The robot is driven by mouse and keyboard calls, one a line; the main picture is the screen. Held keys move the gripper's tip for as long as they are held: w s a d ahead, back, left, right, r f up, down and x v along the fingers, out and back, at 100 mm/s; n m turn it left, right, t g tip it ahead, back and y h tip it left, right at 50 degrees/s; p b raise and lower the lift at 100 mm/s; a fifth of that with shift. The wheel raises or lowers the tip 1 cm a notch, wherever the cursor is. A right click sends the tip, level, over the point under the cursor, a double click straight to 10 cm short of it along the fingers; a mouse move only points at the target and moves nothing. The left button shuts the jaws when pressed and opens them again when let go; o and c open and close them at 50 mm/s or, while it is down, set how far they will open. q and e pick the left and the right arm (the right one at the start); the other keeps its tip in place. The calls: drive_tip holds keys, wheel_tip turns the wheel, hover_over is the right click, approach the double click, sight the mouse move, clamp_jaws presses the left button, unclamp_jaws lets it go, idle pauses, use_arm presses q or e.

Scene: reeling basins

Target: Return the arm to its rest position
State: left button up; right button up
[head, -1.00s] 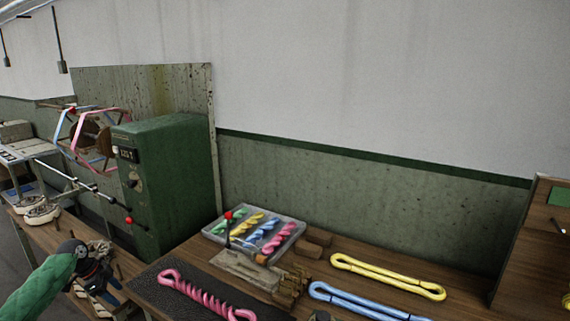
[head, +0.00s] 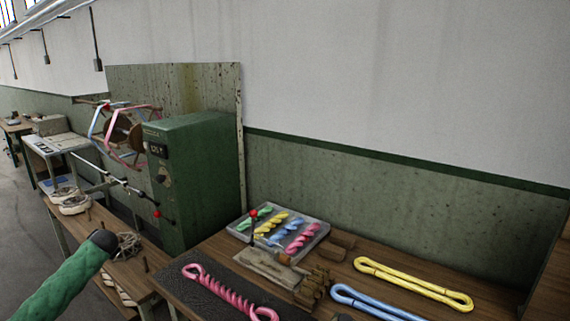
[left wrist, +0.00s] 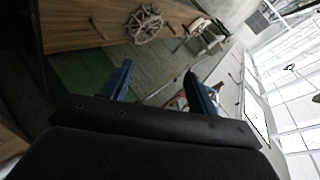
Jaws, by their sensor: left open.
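My left arm comes in at the lower left of the head view, a green-sleeved link ending in a dark joint; its gripper is out of sight there. In the left wrist view my left gripper (left wrist: 158,82) shows two blue fingers spread apart with nothing between them. The fingers point toward the floor and a wooden bench (left wrist: 60,22) with a wheel-like coil (left wrist: 145,22) on it. No right gripper shows in either view.
The near bench carries a pink twisted skein (head: 228,295) on a dark mat, a tray (head: 322,229) of coloured skeins, a yellow skein (head: 415,284) and a blue skein (head: 372,303). A green machine box (head: 195,185) and a reel (head: 122,135) stand behind the left bench.

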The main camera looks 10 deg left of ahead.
use_arm(q)
drive_tip(key=s+d+f+g+h, duration=0.15)
drive_tip(key=s+d+f, duration=0.35)
drive_tip(key=d+f, duration=0.65)
drive_tip(key=s+d+f+m+h, duration=0.15)
drive_tip(key=s+d+f, duration=0.55)
drive_tip(key=f, duration=0.7)
drive_tip(key=s+d+f+g+h, duration=0.15)
drive_tip(key=s+d+f, duration=0.25)
drive_tip(key=d+f, duration=0.75)
drive_tip(key=s+d+f+g+h, duration=0.1)
drive_tip(key=s+d+f, duration=0.4)
drive_tip(key=s+d, duration=0.5)
drive_tip(key=s+d+f+g+h, duration=0.1)
drive_tip(key=s+d+f, duration=0.4)
drive_tip(key=s+d, duration=0.6)
drive_tip(key=s+d+f+g+h, duration=0.1)
drive_tip(key=s+d+f+h, duration=0.2)
drive_tip(key=s+d+f, duration=0.3)
drive_tip(key=s+d+n, duration=0.1)
drive_tip(key=s+d, duration=0.3)
drive_tip(key=d, duration=0.6)
drive_tip(key=shift+s+d, duration=0.15)
drive_tip(key=shift+d, duration=0.05)
